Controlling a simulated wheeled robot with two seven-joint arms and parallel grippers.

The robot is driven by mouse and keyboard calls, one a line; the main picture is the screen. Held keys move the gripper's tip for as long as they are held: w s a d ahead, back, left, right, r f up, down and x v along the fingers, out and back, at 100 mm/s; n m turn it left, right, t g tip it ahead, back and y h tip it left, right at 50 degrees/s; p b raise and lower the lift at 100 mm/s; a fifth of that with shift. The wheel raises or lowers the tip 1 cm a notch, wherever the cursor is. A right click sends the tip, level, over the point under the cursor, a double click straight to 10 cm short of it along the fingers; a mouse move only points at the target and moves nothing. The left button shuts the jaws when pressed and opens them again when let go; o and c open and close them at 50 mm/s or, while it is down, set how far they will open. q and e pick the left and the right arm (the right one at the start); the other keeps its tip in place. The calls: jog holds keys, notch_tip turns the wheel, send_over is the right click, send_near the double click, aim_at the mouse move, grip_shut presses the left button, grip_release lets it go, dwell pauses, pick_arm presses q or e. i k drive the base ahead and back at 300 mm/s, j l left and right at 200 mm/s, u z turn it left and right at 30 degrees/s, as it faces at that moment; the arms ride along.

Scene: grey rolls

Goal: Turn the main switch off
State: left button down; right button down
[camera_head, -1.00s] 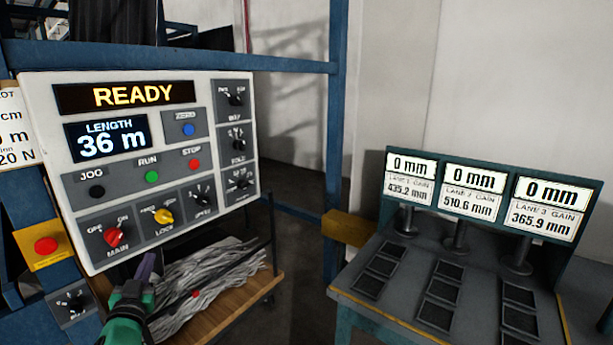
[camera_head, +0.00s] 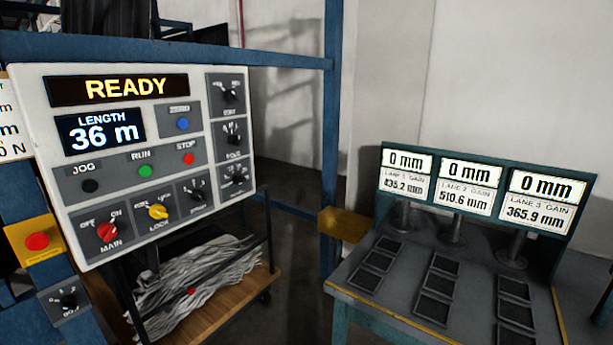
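The red MAIN switch (camera_head: 108,231) is a rotary knob at the lower left of the white control panel (camera_head: 197,95). OFF is marked at its upper left and ON at its upper right. The knob's pointer appears tilted toward ON, but it is small and I cannot be sure. The display (camera_head: 124,89) reads READY and the length display (camera_head: 103,132) reads 36 m. Neither of my grippers shows in the head view now.
The yellow LOCK knob (camera_head: 157,211) sits right of MAIN, with JOG, RUN and STOP buttons above. A red button on a yellow plate (camera_head: 37,241) is left of the panel. A wooden shelf (camera_head: 240,297) holds grey strips. A lane-gain console (camera_head: 470,215) stands at right.

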aim_at(107, 231)
jog(key=u, duration=1.25)
